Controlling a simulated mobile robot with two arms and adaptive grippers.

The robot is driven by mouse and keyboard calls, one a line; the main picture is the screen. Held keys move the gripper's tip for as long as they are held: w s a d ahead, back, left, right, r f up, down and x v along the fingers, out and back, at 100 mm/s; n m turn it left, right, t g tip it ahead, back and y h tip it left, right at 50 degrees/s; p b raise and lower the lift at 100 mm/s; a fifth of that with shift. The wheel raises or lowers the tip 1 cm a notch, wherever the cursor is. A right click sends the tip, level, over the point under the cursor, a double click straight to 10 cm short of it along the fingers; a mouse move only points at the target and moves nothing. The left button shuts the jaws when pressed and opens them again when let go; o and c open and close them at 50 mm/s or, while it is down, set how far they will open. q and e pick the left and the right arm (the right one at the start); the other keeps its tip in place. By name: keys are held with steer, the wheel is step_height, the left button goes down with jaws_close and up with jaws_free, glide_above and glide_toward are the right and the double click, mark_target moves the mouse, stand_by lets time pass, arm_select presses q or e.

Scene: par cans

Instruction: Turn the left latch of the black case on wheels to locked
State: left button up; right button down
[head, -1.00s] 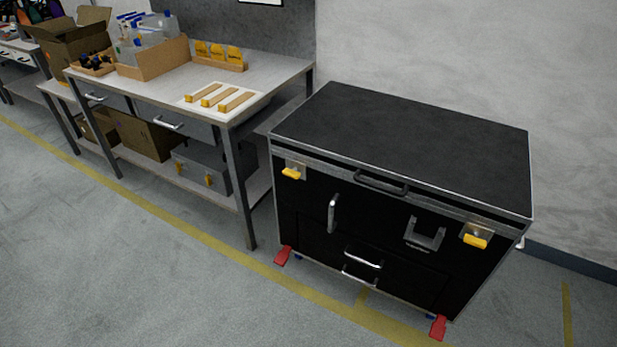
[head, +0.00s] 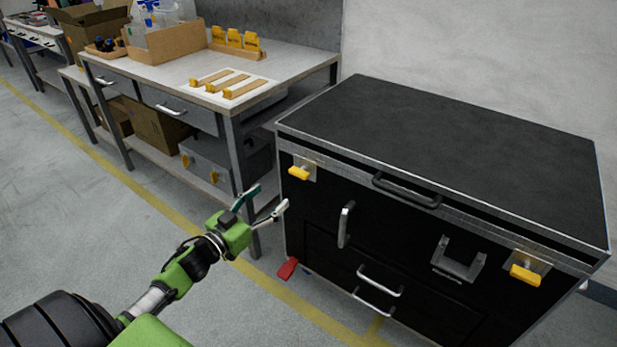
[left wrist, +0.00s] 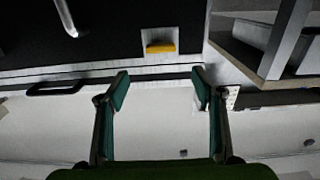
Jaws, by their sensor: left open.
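The black case (head: 440,150) stands on the floor at the right of the head view. Its left latch (head: 299,173) has a yellow handle on a metal plate near the top left front corner; the handle lies about level. The latch also shows at the top middle of the left wrist view (left wrist: 160,48). My left gripper (head: 271,198) is open and empty, left of and a little below the latch in the head view, apart from it. In the left wrist view the latch lies beyond the open fingers (left wrist: 160,75), roughly between their lines. My right gripper is out of view.
The right latch (head: 526,274) has a similar yellow handle. A black lid handle (head: 407,190) and silver handles (head: 346,224) stick out of the case front. A workbench (head: 190,75) with boxes and yellow-ended strips stands close at left.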

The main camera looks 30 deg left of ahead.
mark_target(296, 175)
arm_select(q)
steer(key=w, duration=0.4)
steer(key=w+b, duration=0.1)
steer(key=w, duration=0.2)
steer(key=w+b, duration=0.1)
steer(key=w, duration=0.3)
steer(key=shift+w+d+f, duration=0.1)
steer(key=shift+w+d, duration=0.2)
steer(key=shift+d, duration=0.05)
steer(key=shift+w, duration=0.5)
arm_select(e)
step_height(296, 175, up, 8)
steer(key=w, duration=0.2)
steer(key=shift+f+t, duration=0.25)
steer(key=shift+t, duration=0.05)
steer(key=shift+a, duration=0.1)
arm_select(q)
steer(key=shift+d, duration=0.1)
steer(key=c, duration=1.1)
